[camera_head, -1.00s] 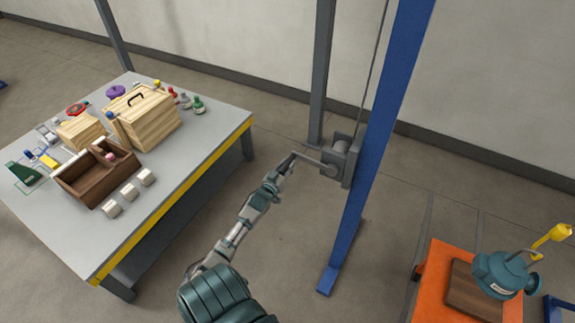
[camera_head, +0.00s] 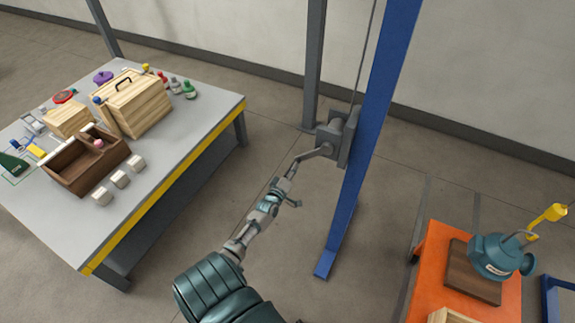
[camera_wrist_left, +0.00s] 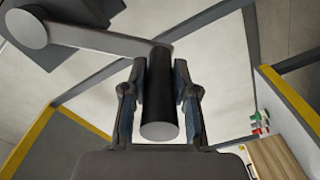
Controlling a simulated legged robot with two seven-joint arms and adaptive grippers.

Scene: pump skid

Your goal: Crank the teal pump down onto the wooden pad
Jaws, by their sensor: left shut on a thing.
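The teal pump (camera_head: 493,257) hangs by a yellow hook (camera_head: 548,215) at the right of the head view. It overlaps the right part of the brown wooden pad (camera_head: 472,278) on an orange stand; I cannot tell whether they touch. A grey winch (camera_head: 335,138) sits on the blue post, with its crank arm (camera_head: 312,153) pointing left and slightly down. My left gripper (camera_head: 291,170) is shut on the crank handle. The left wrist view shows the black handle (camera_wrist_left: 159,95) between both fingers. My right gripper is out of view.
The blue post (camera_head: 372,140) stands right of my left arm. A grey table (camera_head: 190,165) with a yellow edge, at the left, carries wooden boxes, an open tray, white blocks and bottles. The orange stand (camera_head: 432,255) is at the lower right. Floor between table and post is clear.

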